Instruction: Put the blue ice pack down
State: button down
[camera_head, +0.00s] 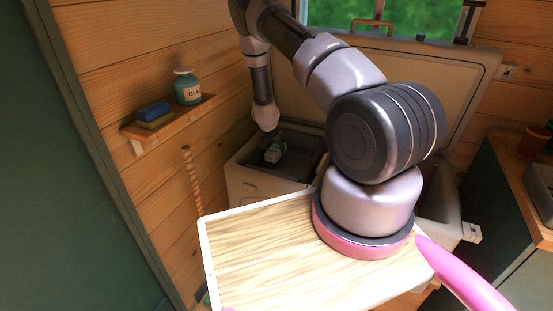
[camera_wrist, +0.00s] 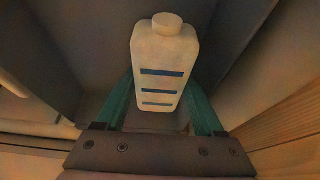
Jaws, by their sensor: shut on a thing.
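A pale, bottle-shaped pack (camera_wrist: 163,65) with a round cap and blue stripes sits between the green fingers of my gripper (camera_wrist: 160,100) in the wrist view. It looks cream-white rather than blue under this warm light. My gripper (camera_head: 273,150) is shut on it. In the head view my gripper is small and reaches down into the open cream chest (camera_head: 245,188). The pack is hard to make out there. Grey walls surround the pack in the wrist view. I cannot tell whether its base touches the chest floor.
The chest's raised lid (camera_head: 470,80) stands behind my arm. A wall shelf (camera_head: 185,117) at left holds a labelled jar (camera_head: 188,90) and a blue-and-yellow sponge-like stack (camera_head: 153,112). A pale wooden board (camera_head: 260,255) fills the lower foreground. A counter (camera_head: 520,190) stands at right.

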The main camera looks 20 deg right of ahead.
notch_tip(320, 180, down, 4)
jog(key=shift+d+r, duration=0.1)
jog(key=shift+r, duration=0.1)
jog(key=shift+f, duration=0.2)
jog(key=shift+f, duration=0.15)
grip_release()
